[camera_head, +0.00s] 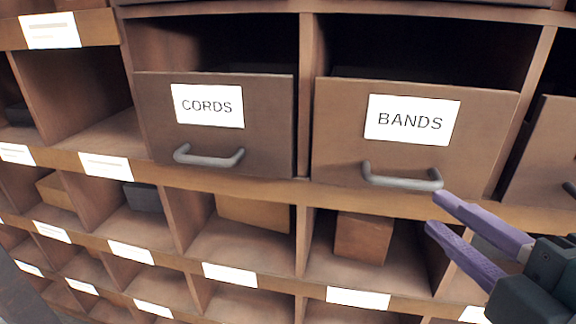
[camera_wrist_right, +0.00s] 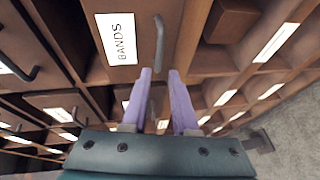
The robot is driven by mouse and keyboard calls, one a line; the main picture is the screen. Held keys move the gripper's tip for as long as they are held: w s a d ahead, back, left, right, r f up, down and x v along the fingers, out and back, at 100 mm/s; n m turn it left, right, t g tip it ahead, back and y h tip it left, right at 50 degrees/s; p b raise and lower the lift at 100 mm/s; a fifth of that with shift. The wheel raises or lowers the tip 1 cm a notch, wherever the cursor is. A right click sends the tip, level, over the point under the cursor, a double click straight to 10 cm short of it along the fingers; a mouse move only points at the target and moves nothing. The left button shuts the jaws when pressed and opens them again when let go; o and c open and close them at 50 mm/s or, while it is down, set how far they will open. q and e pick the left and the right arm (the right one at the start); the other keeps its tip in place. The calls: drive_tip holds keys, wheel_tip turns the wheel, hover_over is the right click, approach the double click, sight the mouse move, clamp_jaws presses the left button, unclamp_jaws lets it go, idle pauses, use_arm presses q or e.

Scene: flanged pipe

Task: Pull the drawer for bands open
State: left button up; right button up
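The drawer for bands (camera_head: 340,135) is a brown box front with a white label reading BANDS and a grey bar handle (camera_head: 402,182) below it. It sits in the shelf beside the CORDS drawer. In the right wrist view the BANDS drawer (camera_wrist_right: 88,40) and its handle (camera_wrist_right: 159,42) lie beyond the fingertips. My right gripper (camera_head: 433,212) has purple fingers that are apart and empty. The fingers also show apart in the right wrist view (camera_wrist_right: 160,72). My left gripper is not in view.
The CORDS drawer (camera_head: 265,135) with its own handle (camera_head: 209,158) is at the left. Another drawer (camera_head: 550,150) is at the right edge. Below are small open cubbies, some holding boxes, including a brown box (camera_head: 363,236) under the BANDS drawer.

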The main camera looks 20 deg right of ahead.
sight(406, 186)
drive_tip(key=x, duration=0.9)
drive_tip(key=shift+w+d, duration=0.2)
drive_tip(key=shift+d, duration=0.05)
clamp_jaws()
idle(1.1)
